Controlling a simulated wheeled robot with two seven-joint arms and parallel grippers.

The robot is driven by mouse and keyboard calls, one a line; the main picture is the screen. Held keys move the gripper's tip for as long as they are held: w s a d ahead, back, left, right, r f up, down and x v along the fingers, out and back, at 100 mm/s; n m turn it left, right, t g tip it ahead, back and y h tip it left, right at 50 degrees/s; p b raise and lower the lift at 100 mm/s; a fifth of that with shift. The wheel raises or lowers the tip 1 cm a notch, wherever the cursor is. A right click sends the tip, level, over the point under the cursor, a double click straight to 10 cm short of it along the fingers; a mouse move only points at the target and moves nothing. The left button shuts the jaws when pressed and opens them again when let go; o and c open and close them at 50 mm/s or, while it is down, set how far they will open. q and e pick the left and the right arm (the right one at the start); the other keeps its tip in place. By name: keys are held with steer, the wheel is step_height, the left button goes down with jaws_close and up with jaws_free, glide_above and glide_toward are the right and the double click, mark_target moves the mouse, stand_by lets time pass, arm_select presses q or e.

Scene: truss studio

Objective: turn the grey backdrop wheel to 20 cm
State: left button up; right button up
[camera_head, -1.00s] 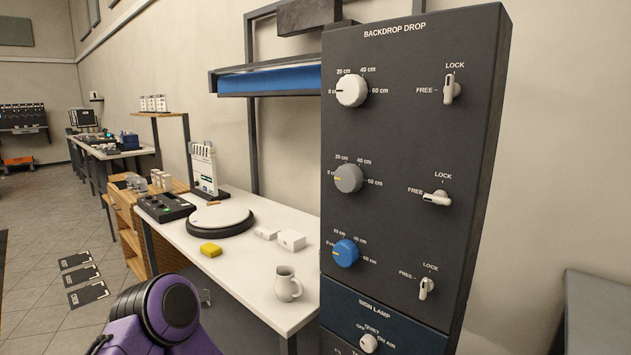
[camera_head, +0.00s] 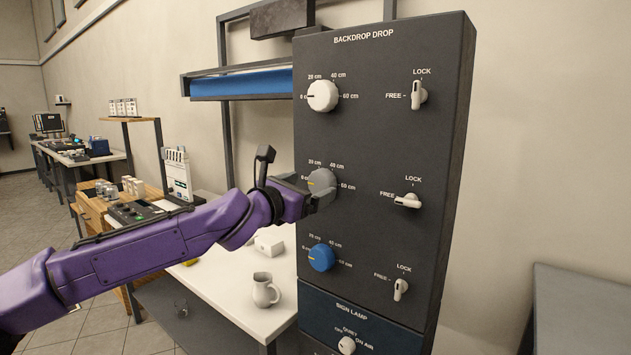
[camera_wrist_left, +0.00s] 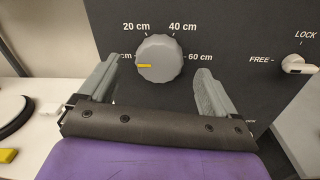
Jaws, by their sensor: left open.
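The grey backdrop wheel (camera_head: 322,182) is the middle of three knobs on the dark BACKDROP DROP panel (camera_head: 375,140). In the left wrist view the grey wheel (camera_wrist_left: 158,58) shows whole, its yellow mark pointing left at the 0 cm label. My left gripper (camera_head: 318,190) is in front of the grey wheel and partly hides it in the head view. In the left wrist view its fingers (camera_wrist_left: 155,85) are open, one to each side of the wheel, with gaps on both sides. The grey wheel's lever (camera_head: 408,200) lies sideways, toward FREE. My right gripper is not in view.
A white wheel (camera_head: 322,96) sits above and a blue wheel (camera_head: 321,257) below the grey one. Levers (camera_head: 418,95) stand to the right. A white table with a jug (camera_head: 265,290) is below left. A SIGN LAMP panel (camera_head: 385,335) is at the bottom.

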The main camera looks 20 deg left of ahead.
mark_target(319, 183)
arm_select(q)
steer(key=x, duration=0.3)
steer(key=shift+w+p, duration=0.1)
steer(key=shift+p, duration=0.2)
steer(key=shift+c, duration=0.3)
steer(key=c, duration=1)
